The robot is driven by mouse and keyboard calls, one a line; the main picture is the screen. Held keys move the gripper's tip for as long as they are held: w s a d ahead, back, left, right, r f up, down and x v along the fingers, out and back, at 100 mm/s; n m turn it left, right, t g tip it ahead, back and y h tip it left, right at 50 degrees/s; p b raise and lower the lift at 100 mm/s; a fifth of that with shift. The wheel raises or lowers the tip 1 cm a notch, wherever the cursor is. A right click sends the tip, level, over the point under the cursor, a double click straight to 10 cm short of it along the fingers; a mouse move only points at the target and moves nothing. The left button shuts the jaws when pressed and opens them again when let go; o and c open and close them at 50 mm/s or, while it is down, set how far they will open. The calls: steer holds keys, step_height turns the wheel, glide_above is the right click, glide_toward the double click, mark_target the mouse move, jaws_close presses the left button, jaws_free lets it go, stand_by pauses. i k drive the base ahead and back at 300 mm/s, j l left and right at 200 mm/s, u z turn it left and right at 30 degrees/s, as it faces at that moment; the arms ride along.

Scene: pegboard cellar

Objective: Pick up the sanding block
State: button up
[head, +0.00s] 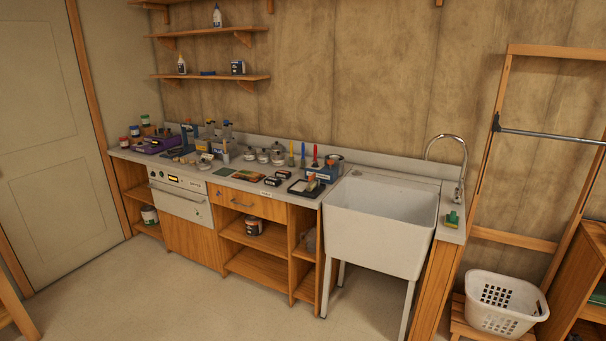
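No item on the worktop (232,181) can be told for sure as the sanding block at this distance. Small dark blocks (273,181) lie near the worktop's front edge, left of the sink. A dark tray (296,191) with a small brownish item in it sits just right of them. A green and yellow block-like item (452,219) lies on the narrow ledge right of the sink. My gripper is not in view.
A deep white sink (380,230) on legs stands at the worktop's right end. Jars (263,156), bottles and tools crowd the worktop's back. A white basket (502,304) sits at the lower right. The floor (190,295) in front is clear.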

mark_target(279, 173)
steer(key=i+u, duration=0.15)
steer(key=i, duration=0.3)
steer(key=i+l+u, duration=0.1)
steer(key=i, duration=0.35)
steer(key=i+l+u, duration=0.15)
steer(key=i, duration=0.25)
steer(key=i+l+u, duration=0.1)
steer(key=i, duration=0.35)
steer(key=i+l+u, duration=0.15)
steer(key=i+l, duration=0.15)
steer(key=i, duration=0.1)
